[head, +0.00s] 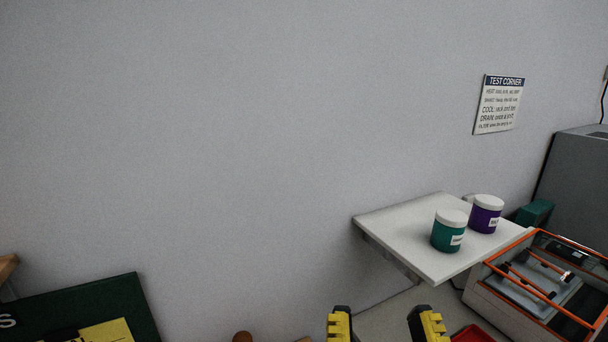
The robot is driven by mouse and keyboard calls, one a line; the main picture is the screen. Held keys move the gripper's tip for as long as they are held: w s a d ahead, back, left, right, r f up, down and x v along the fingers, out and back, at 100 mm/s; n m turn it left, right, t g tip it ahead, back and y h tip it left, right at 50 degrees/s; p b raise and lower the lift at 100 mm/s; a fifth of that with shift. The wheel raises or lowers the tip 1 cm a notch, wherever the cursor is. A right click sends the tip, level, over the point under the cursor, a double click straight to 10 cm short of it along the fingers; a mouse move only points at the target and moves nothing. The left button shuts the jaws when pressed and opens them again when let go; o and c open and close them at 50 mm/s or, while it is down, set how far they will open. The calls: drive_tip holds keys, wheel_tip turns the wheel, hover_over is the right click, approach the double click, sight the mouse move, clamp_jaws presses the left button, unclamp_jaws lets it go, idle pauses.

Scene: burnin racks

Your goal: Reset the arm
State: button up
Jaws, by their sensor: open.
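My gripper (383,325) shows at the bottom edge of the head view, right of the middle. Its two fingers with yellow ribbed pads stand well apart, and nothing shows between them. The gripper is open. Only the finger ends are visible; the rest of the gripper and the arm are below the picture.
A white wall shelf (400,228) holds a teal jar (447,240) and a purple jar (486,213). An orange-framed box (490,304) and a grey cabinet (582,178) stand at right. A dark green board (132,297) is at lower left. A sign (499,104) hangs on the bare wall.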

wheel_tip(320, 180, up, 23)
drive_tip(key=p, duration=2)
drive_tip(key=shift+f, duration=0.1)
